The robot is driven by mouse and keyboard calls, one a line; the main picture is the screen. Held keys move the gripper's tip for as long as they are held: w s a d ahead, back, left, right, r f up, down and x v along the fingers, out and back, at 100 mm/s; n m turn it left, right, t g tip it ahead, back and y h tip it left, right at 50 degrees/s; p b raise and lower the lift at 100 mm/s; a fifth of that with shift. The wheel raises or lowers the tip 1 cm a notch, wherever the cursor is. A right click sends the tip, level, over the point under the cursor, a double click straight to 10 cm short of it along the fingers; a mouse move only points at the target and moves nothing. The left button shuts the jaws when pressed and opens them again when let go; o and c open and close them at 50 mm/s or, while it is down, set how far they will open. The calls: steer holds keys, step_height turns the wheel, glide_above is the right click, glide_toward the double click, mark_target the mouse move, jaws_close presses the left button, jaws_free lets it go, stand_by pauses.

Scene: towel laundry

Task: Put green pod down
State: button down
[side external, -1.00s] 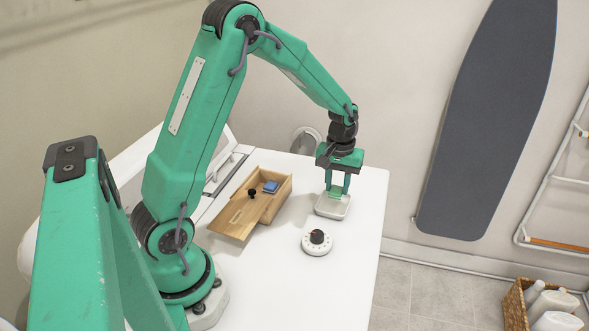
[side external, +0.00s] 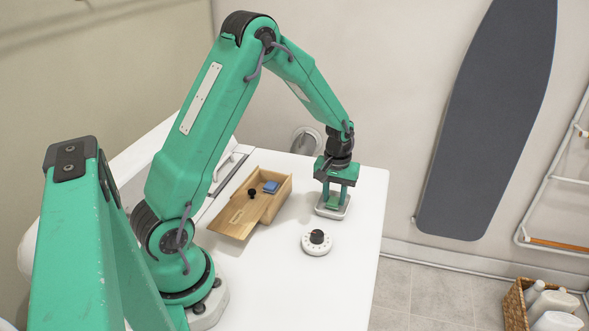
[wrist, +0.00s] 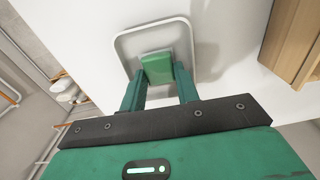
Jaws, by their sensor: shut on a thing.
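My gripper (side external: 335,197) is shut on the green pod (side external: 333,201), low over the small white tray (side external: 321,211) near the far right of the white worktop. In the wrist view, the green pod (wrist: 157,66) sits between the two green fingers of my gripper (wrist: 159,80). The white rim of the tray (wrist: 150,28) surrounds the pod in that view. I cannot tell whether the pod touches the tray's floor.
A wooden box (side external: 284,197) with its lid slid partly off stands left of the tray. A blue pod (side external: 271,187) lies in it. A white dial with a black knob (side external: 317,242) stands in front of the tray. The worktop's right edge (side external: 384,215) is close by.

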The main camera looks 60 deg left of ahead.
mark_target(334, 200)
steer(key=shift+f, duration=0.15)
steer(key=c, duration=1.3)
jaws_free()
step_height(334, 200, up, 12)
steer(key=shift+s+r, duration=0.1)
steer(key=shift+r, duration=0.05)
steer(key=shift+d, duration=0.1)
